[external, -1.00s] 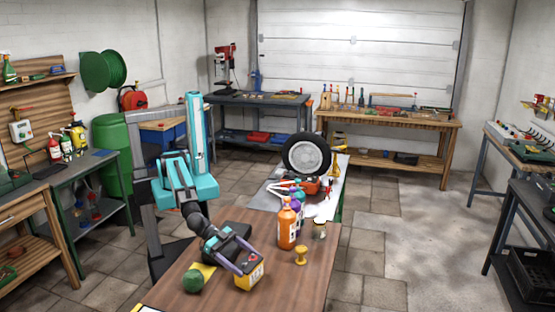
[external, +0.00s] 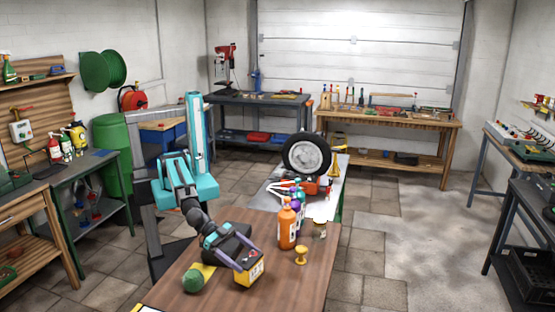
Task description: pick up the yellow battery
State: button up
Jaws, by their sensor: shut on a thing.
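The yellow battery (external: 249,276) is a small boxy block with a dark top and a pale label, at the front of the brown wooden table (external: 225,297). My gripper (external: 249,262) reaches it from the upper left, with its purple-grey fingers on either side of the battery's upper part. The gripper is shut on the battery. I cannot tell whether the battery's underside is clear of the table. Part of its top is hidden by the fingers.
A dark green round object (external: 193,281) and a flat yellow piece (external: 205,270) lie left of the battery. A yellow spool-shaped object (external: 301,255) and an orange bottle (external: 287,229) stand to the right. The table's front right is clear.

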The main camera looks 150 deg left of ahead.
jog(key=shift+r+b, duration=0.3)
jog(key=shift+r, duration=3.85)
jog(key=shift+a, duration=0.1)
